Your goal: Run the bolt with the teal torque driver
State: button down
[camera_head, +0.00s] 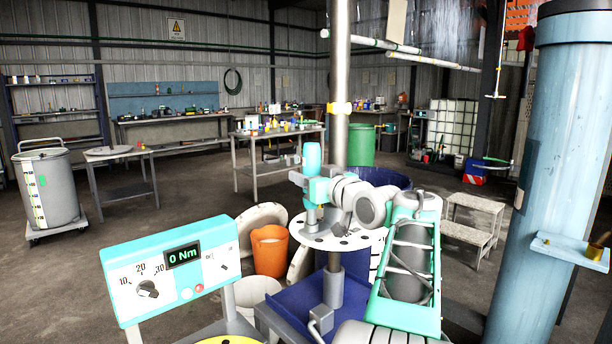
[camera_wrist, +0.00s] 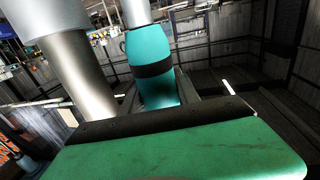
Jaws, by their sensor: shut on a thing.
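The teal torque driver (camera_head: 312,158) stands upright in my gripper (camera_head: 318,188), left of the grey vertical pole (camera_head: 339,60). Its lower end is over the left part of a white round plate with dark holes (camera_head: 350,242); I cannot tell whether it touches the plate. In the wrist view the driver's teal body with a dark band (camera_wrist: 150,62) sits between the jaws of my gripper (camera_wrist: 160,95). I cannot make out the bolt under the driver. The teal control box (camera_head: 180,268) at front left has a dial and reads 0 Nm.
A thick blue-grey column (camera_head: 560,160) with a small ledge (camera_head: 570,250) stands at right. An orange bucket (camera_head: 270,250) and pale discs (camera_head: 262,216) are left of the plate. Steps (camera_head: 475,215) stand behind right. Floor is open at left.

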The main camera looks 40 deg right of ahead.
aim_at(306, 153)
jog(key=shift+r+p, duration=1.5)
jog(key=shift+r, duration=1.4)
